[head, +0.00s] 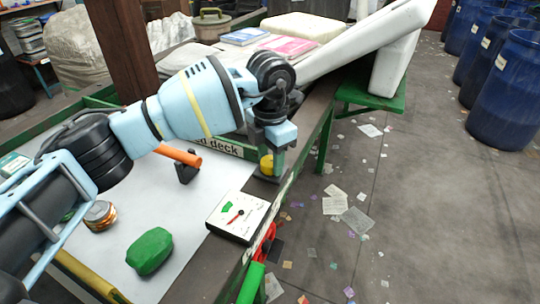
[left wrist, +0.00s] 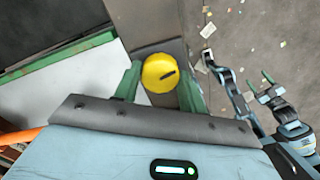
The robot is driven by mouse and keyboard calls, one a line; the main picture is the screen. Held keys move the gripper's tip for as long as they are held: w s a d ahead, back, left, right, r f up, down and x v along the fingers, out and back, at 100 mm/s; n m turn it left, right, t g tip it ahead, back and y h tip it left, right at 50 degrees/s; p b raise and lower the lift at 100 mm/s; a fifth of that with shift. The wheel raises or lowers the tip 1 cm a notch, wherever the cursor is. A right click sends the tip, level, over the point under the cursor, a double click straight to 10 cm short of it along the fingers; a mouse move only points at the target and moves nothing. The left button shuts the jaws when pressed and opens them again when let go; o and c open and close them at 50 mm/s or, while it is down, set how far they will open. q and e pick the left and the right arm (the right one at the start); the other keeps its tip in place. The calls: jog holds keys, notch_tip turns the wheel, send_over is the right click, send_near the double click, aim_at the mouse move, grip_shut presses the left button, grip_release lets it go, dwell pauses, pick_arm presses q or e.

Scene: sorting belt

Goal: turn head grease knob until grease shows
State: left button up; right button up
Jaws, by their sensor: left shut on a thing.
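The grease knob (head: 267,165) is yellow and round and sits at the right edge of the deck in the head view. A white gauge (head: 238,216) with a red needle and a green zone lies nearer on the deck edge. No grease can be made out. My right gripper is not clearly in the head view; an arm shows at right in the wrist view.
A green lump (head: 150,251), a can (head: 100,215) and an orange-handled tool (head: 178,155) lie on the white deck (head: 190,210). A red and green handle (head: 258,265) hangs at the front edge. Blue barrels (head: 503,90) stand right; scraps litter the floor.

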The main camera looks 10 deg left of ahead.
aim_at(271, 161)
pick_arm(q)
jog(key=shift+m, duration=0.9)
jog(key=o, duration=1)
jog(key=shift+r, duration=3.9)
